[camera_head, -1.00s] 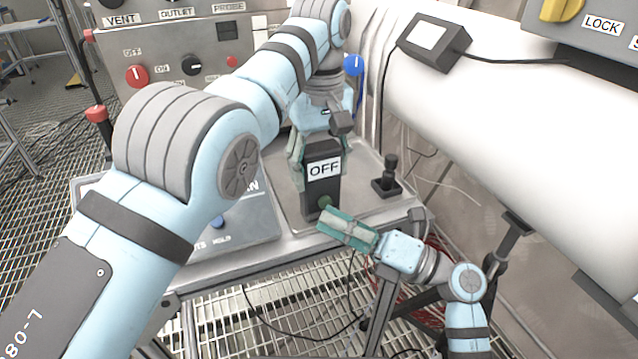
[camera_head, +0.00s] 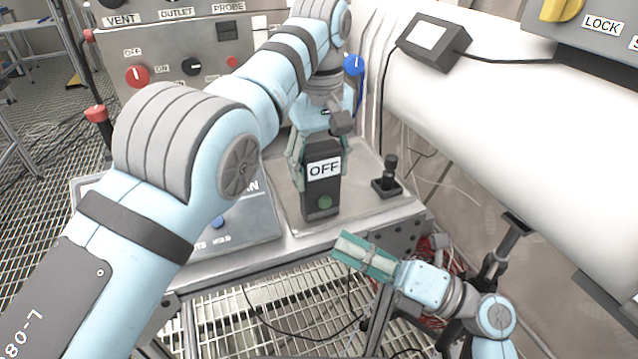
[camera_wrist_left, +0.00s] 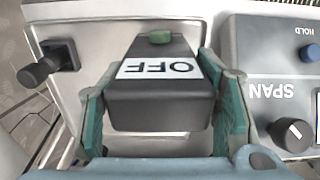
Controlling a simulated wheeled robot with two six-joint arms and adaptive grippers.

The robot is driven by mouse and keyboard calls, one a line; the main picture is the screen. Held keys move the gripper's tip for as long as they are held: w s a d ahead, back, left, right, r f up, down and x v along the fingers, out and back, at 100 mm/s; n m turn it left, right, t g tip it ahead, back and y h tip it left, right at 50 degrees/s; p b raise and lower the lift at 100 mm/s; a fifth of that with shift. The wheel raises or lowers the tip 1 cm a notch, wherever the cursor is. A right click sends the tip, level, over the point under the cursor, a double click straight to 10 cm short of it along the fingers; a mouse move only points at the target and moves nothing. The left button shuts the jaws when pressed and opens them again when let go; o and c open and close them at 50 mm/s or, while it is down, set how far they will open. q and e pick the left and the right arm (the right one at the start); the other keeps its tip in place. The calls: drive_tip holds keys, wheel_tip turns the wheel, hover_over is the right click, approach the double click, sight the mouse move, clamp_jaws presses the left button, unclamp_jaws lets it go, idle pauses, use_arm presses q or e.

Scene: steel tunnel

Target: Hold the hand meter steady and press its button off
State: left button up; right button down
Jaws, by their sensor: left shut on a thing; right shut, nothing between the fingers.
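The hand meter (camera_head: 321,188) is a dark box standing upright on the steel bench, with a white display reading OFF and a green button (camera_head: 324,202) low on its front. My left gripper (camera_head: 318,160) is shut on the meter's sides from behind and above. In the left wrist view the green pads sit on both sides of the meter (camera_wrist_left: 160,105), and its green button (camera_wrist_left: 160,37) shows at the far end. My right gripper (camera_head: 342,250) is shut and empty, below and right of the button, apart from the meter, in front of the bench edge.
A small black joystick (camera_head: 387,178) stands right of the meter. A grey panel marked SPAN (camera_head: 240,215) with a blue button lies to the left. A large white pipe (camera_head: 500,130) runs along the right. A control panel (camera_head: 180,50) stands behind.

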use_arm(q)
drive_tip(key=o, duration=1.4)
drive_tip(key=shift+c, duration=0.2)
